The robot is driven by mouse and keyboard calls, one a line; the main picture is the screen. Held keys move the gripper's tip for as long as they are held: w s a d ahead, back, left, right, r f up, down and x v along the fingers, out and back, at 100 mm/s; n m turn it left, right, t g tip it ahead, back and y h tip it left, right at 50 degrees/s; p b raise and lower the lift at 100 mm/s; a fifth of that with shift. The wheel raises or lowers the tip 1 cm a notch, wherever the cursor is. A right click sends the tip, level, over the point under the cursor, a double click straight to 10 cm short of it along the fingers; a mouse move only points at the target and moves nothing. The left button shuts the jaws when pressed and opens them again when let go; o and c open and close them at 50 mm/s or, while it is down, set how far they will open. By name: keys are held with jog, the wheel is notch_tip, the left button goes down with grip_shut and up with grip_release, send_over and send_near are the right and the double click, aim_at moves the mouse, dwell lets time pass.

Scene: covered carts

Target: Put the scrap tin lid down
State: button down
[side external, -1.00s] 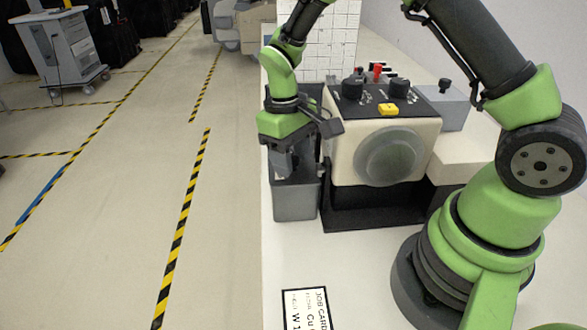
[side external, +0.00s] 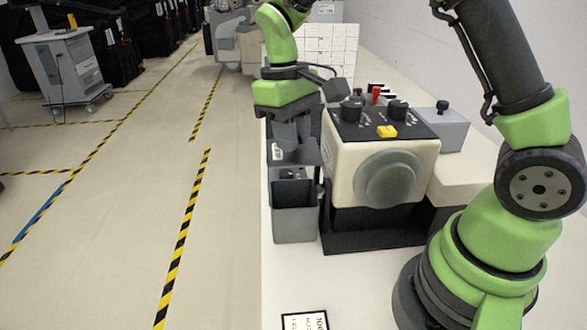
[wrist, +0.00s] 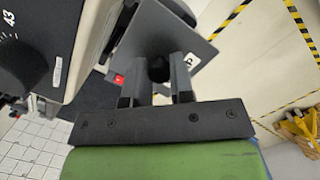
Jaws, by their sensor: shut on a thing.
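The scrap tin (side external: 295,222) is a grey open-topped box left of the cream machine in the side external view. Its lid (side external: 307,155), a dark grey plate with a white label, is above and behind the tin's mouth, apart from its front rim. My gripper (side external: 290,140) points down over it. In the wrist view, my gripper (wrist: 155,88) is shut on the black knob of the lid (wrist: 145,28).
The cream machine (side external: 345,165), with black knobs and a yellow button (side external: 387,132), stands close to the right of the tin. A job card (side external: 305,321) lies at the front of the white bench. Open floor with striped tape (side external: 185,230) lies to the left.

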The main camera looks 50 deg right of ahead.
jog(key=shift+r, duration=0.5)
jog(key=shift+s+a+r, duration=0.15)
jog(key=shift+a+r, duration=0.1)
jog(key=shift+a, duration=0.05)
jog(key=s+a+r+n+h, duration=0.1)
jog(key=s+a+r+n, duration=0.1)
jog(key=s+a+n, duration=0.6)
notch_tip(320, 180, down, 10)
jog(key=d+n, duration=0.1)
jog(key=shift+w+d+t, duration=0.15)
jog(key=shift+w+t, duration=0.15)
jog(key=shift+w, duration=0.1)
jog(key=shift+f, duration=0.15)
jog(key=shift+f, duration=0.35)
jog(key=shift+f, duration=0.15)
